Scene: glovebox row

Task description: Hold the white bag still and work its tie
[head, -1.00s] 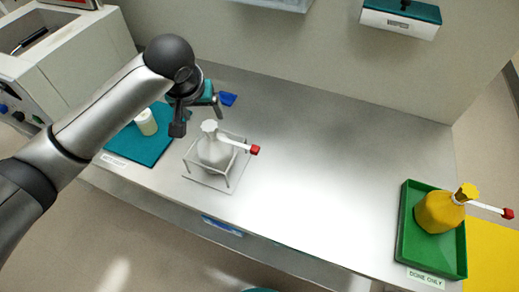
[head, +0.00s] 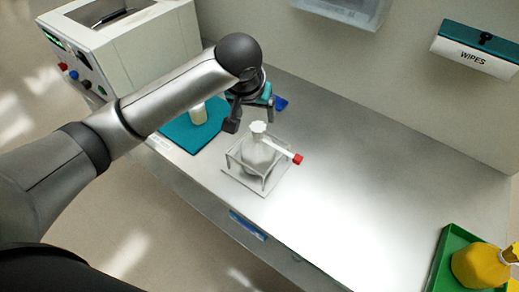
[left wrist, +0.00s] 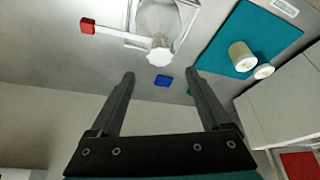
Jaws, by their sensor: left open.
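In the left wrist view, the bag's neck (left wrist: 160,56) lies beyond and between the open fingertips (left wrist: 160,74), and the tie (left wrist: 122,36) points left. My right gripper is not in view.
A teal mat (head: 190,136) with a white jar (head: 198,113) lies left of the stand. A blue piece (head: 281,103) lies behind. A green tray (head: 446,250) with a yellow bag (head: 480,268) is at the far right. The bench (head: 370,190) between is clear.

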